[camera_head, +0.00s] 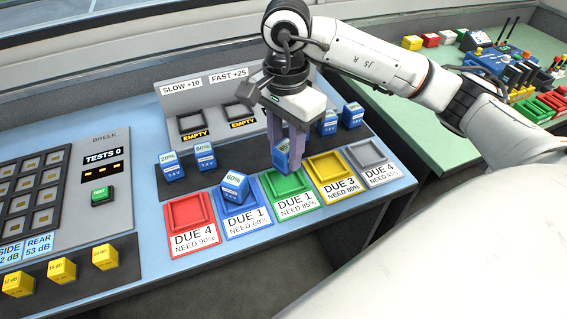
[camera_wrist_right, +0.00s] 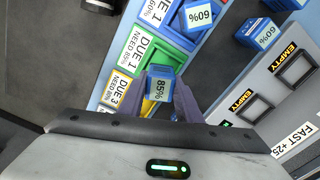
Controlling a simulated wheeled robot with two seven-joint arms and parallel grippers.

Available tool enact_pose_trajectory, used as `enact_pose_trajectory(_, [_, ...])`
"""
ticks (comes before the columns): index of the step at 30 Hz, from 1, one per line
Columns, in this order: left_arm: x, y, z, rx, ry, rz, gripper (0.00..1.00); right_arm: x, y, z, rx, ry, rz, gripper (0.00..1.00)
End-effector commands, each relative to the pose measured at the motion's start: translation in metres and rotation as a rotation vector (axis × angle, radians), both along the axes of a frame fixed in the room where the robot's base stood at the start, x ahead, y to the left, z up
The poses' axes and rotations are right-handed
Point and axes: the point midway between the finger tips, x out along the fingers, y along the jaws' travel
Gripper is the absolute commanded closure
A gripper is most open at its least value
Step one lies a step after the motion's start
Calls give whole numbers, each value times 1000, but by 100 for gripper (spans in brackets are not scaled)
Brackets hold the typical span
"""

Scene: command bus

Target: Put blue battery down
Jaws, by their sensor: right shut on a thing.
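My right gripper (camera_head: 285,158) is shut on a blue battery (camera_head: 281,160). The wrist view shows its label, 85%, between the fingers of my right gripper (camera_wrist_right: 162,98) on the blue battery (camera_wrist_right: 160,80). The battery is near the back edge of the green tray (camera_head: 296,195), labelled DUE 1, NEED 85%. The green tray (camera_wrist_right: 162,47) lies just beyond the battery in the wrist view. I cannot tell whether the battery touches the panel. My left gripper is out of view.
A 60% battery (camera_head: 235,186) sits tilted at the blue tray (camera_head: 250,208). The red tray (camera_head: 188,212), yellow tray (camera_head: 325,167) and grey tray (camera_head: 367,155) look empty. More batteries (camera_head: 171,166) stand behind the trays. Two chargers (camera_head: 191,124) read EMPTY.

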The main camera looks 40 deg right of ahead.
Motion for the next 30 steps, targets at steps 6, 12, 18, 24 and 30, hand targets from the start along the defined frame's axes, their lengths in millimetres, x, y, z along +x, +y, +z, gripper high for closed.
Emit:
enact_pose_trajectory(6, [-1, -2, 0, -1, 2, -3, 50, 0, 0, -18, 0, 0, 1, 99])
enact_pose_trajectory(12, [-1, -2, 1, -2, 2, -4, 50, 0, 0, -43, 1, 0, 3, 99])
enact_pose_trajectory(18, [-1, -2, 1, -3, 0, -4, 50, 0, 0, -43, 0, -3, 3, 99])
enact_pose_trajectory(24, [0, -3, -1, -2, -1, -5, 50, 0, 0, -47, 0, -2, 3, 62])
enact_pose_trajectory(30, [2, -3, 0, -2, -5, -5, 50, 0, 0, -47, 0, -2, 3, 50])
